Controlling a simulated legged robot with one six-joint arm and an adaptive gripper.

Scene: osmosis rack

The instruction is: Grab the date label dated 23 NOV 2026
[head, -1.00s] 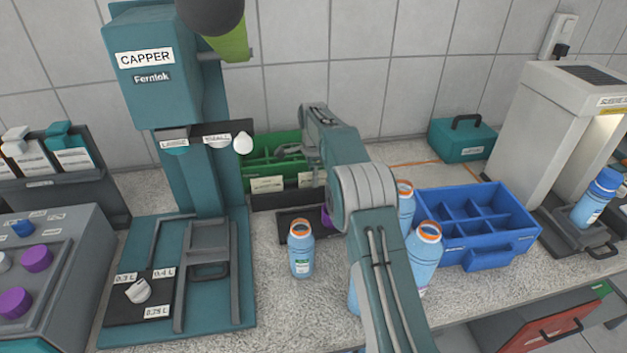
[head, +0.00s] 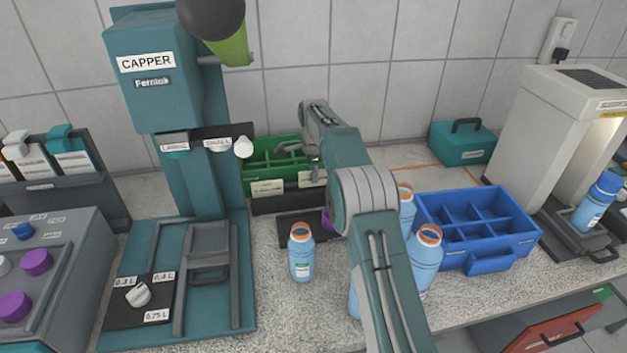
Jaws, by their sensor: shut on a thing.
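Two pale date labels stand at the front of the green rack, in a dark holder. The left label (head: 267,187) is apart from my gripper. The right label (head: 312,178) is directly below my gripper's fingers. My gripper (head: 302,154) is at the green rack, partly hidden by my arm, and is shut on the right label near its top edge. The print on both labels is too small to read, so I cannot tell which bears 23 NOV 2026.
The teal capper (head: 155,75) stands left of my gripper. An open blue bottle (head: 301,255) is in front, with more bottles (head: 425,258) beside my arm. A blue crate (head: 490,258) and a teal box (head: 462,143) are to the right. A green divided rack (head: 262,150) is behind the labels.

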